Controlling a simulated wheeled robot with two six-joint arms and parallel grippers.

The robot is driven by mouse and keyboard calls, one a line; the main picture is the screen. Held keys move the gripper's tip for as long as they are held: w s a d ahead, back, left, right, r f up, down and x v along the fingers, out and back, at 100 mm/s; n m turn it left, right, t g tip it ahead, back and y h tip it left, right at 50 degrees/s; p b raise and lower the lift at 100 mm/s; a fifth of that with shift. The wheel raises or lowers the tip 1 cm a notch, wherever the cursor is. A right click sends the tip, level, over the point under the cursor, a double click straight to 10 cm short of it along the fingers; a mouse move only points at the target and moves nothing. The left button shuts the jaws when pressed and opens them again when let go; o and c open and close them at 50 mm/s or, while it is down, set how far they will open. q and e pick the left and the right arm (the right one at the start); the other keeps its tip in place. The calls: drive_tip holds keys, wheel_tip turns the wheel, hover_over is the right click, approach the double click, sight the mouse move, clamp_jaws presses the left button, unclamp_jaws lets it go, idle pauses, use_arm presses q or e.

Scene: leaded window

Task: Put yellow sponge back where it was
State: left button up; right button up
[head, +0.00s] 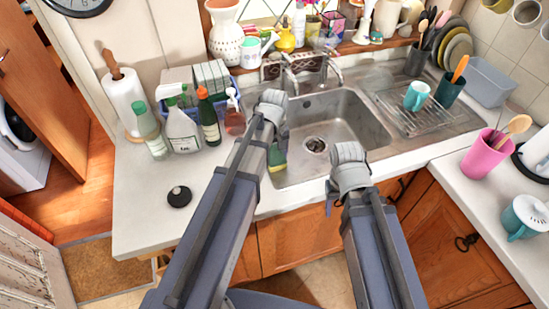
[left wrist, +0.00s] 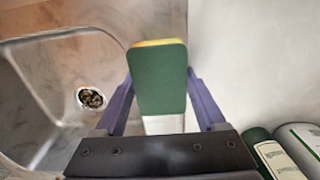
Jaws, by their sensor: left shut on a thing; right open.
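The yellow sponge (head: 278,160) has a green scouring face and a thin yellow edge. My left gripper (head: 276,138) is shut on it and holds it at the sink's left edge. In the left wrist view the sponge (left wrist: 158,78) stands between the two fingers, green face to the camera, yellow along its top. The sink (head: 325,120) is an empty steel basin with a drain. My right gripper (head: 350,168) is open over the sink's front edge; its fingertips are hard to see.
Left of the sink stand a white spray bottle (head: 183,128), a dark green bottle (head: 209,120) and a reddish soap bottle (head: 234,118). A black stopper (head: 179,196) lies on the left counter. A teal mug (head: 416,96) stands on the drainer. The front left counter is mostly clear.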

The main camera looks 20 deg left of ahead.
sight(274, 154)
use_arm(q)
drive_tip(key=shift+f, duration=0.15)
drive_tip(key=o, duration=1.2)
drive_tip(key=shift+c, duration=0.2)
drive_tip(key=shift+r, duration=0.2)
wheel_tip(274, 154, up, 12)
drive_tip(key=p, duration=1.2)
drive_tip(key=s+d+m+y, duration=0.1)
drive_tip(key=s+d+m, duration=0.9)
drive_tip(key=s, duration=0.4)
drive_tip(key=shift+s+d+m, duration=0.2)
drive_tip(key=shift+d+m, duration=0.05)
drive_tip(key=shift+m, duration=0.05)
drive_tip(key=shift+r, duration=0.1)
